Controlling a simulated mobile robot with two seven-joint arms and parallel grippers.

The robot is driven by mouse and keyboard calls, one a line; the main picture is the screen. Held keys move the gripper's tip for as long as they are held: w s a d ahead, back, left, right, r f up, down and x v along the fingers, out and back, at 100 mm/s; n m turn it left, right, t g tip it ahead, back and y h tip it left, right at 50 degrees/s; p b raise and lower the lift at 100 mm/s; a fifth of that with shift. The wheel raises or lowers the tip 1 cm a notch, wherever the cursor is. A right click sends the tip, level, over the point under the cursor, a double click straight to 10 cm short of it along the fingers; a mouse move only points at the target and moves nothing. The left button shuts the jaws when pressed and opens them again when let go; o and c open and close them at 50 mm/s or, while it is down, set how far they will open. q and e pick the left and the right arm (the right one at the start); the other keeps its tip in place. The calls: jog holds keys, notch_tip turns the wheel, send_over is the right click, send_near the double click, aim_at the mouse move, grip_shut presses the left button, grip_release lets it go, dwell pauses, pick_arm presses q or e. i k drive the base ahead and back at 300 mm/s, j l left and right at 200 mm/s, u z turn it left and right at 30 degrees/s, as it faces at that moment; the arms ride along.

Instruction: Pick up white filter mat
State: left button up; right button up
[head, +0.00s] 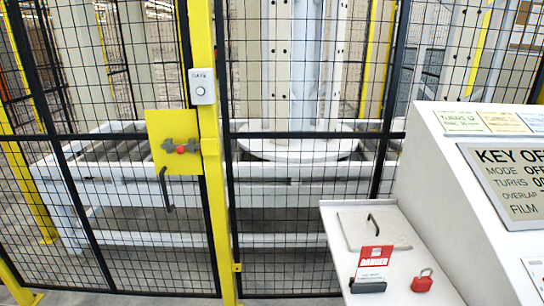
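I see nothing that I can clearly identify as a white filter mat. A pale square panel (374,228) with a dark curved handle lies on the white side shelf (330,222) at the lower right; I cannot tell whether it is a lid or something else. Neither of my grippers is in view.
A black mesh fence with a yellow post (213,160) and yellow latch plate (160,130) stands ahead. Behind it is a white wrapping machine with a round turntable (290,150). The shelf holds a red tag (375,262) and red padlock (422,281) beside a control console (440,190).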

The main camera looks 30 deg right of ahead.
aim_at(359, 229)
jog(key=i+z, duration=0.1)
jog(key=z, duration=0.35)
jog(key=i+j+z, duration=0.15)
jog(key=z, duration=0.25)
jog(key=i+j+z, duration=0.1)
jog(key=z, duration=0.35)
jog(key=j+z, duration=0.2)
jog(key=z, duration=0.2)
